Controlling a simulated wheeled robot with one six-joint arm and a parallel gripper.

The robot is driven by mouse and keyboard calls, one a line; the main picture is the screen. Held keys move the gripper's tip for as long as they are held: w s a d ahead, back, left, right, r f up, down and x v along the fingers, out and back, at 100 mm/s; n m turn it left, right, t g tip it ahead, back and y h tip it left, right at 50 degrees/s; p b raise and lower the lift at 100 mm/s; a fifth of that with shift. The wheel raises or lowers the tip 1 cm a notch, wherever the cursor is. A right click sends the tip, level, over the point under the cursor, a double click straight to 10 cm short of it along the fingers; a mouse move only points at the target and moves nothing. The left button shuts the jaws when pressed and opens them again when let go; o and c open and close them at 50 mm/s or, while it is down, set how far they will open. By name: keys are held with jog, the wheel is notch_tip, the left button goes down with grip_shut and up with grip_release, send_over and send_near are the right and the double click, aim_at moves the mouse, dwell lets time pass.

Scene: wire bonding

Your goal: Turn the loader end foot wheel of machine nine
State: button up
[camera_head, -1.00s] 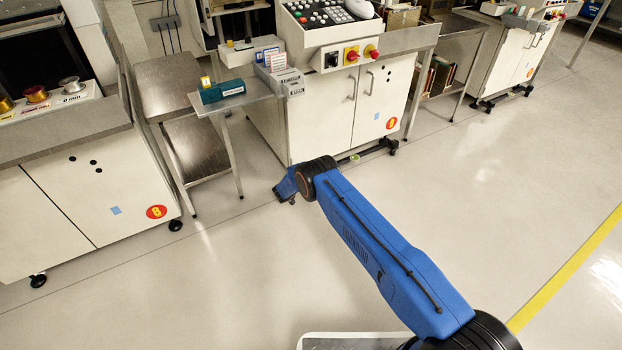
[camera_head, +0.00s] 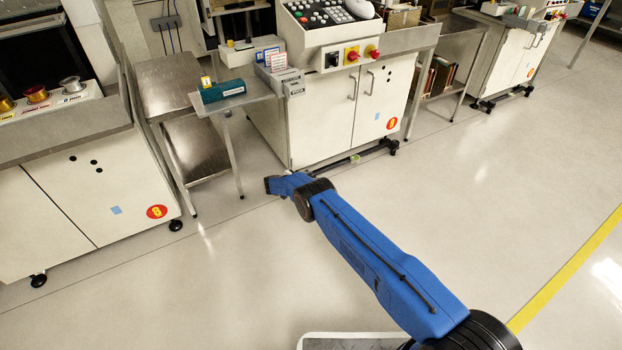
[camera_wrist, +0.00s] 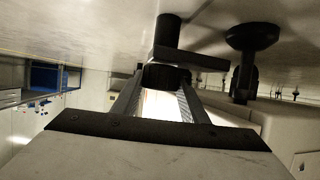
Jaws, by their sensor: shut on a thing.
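Machine nine appears to be the white cabinet (camera_head: 330,125) in the centre of the head view; its round red and yellow label is too small to read surely. My wrist is at its lower left front corner, and my arm hides the foot there. In the wrist view, my gripper (camera_wrist: 161,86) is shut on a dark part that looks like the foot wheel (camera_wrist: 165,74). A black upright cylinder and a flat arm join it just beyond the fingertips. The fingers hide part of the wheel.
A black round foot (camera_wrist: 251,37) on a stem stands to the right in the wrist view. A small steel table (camera_head: 235,101) stands left of the cabinet. Another cabinet (camera_head: 60,205) is at the far left. The floor (camera_head: 490,200) at right is clear.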

jog(key=o, duration=1)
jog(key=shift+o, duration=0.2)
jog(key=v, duration=1.7)
jog(key=shift+s+a+r, duration=0.1)
